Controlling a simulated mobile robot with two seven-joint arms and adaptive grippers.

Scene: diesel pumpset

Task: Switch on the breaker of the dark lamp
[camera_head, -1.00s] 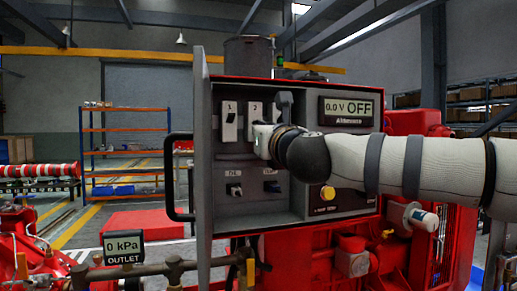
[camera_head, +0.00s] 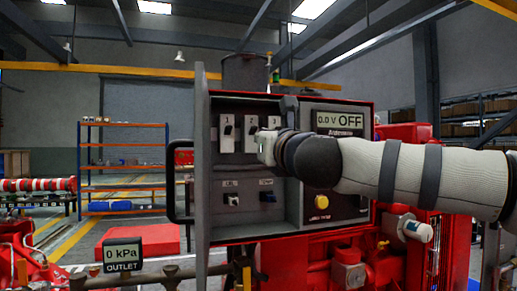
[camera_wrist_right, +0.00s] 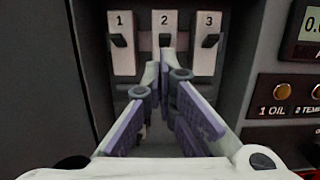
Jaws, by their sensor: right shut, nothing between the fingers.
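Breakers 1 (camera_wrist_right: 120,42), 2 (camera_wrist_right: 164,28) and 3 (camera_wrist_right: 208,42) stand side by side on white plates with dark levers. Breakers 1 (camera_head: 227,133) and 2 (camera_head: 251,133) also show in the head view. Amber lamps 1 OIL (camera_wrist_right: 282,92) and 2 TEMP (camera_wrist_right: 316,91) are at the right of the wrist view; a third lamp is not seen. I cannot tell surely which is dark. My left gripper is out of view.
The open grey cabinet door (camera_head: 202,170) stands at the left. Two switches sit below the breakers, on the left (camera_head: 231,199) and right (camera_head: 268,196). A yellow button (camera_head: 321,202) lies under my arm.

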